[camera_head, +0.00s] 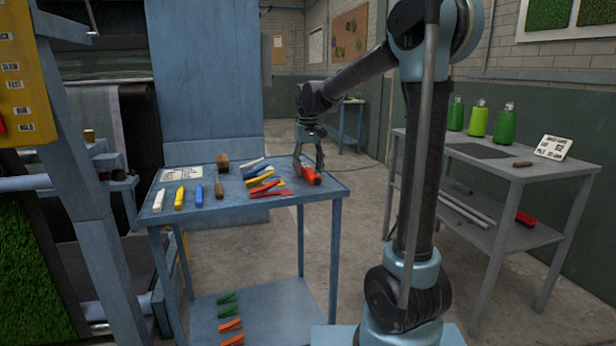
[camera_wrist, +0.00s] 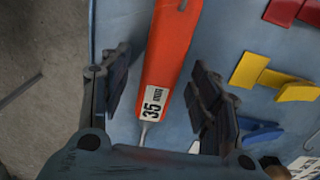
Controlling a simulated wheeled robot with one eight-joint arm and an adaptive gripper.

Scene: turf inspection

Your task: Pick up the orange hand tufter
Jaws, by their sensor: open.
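The orange hand tufter (camera_head: 311,176) lies near the right edge of the blue bench top (camera_head: 240,204). In the wrist view the tufter (camera_wrist: 172,45) shows an orange body, a white label reading 35 and a thin metal needle toward the bottom of the picture. My gripper (camera_head: 308,166) is over it with fingers pointing down. In the wrist view my gripper (camera_wrist: 162,92) has its two fingers spread, one on each side of the tufter, with gaps between. It is open and empty. The tufter's far end is cut off by the wrist frame.
Red (camera_head: 265,190), yellow (camera_wrist: 275,78) and blue pieces lie close beside the tufter. White, yellow and blue sticks (camera_head: 198,195) and a brown block (camera_head: 222,162) lie farther left. A grey bench (camera_head: 480,163) with green bottles stands at right.

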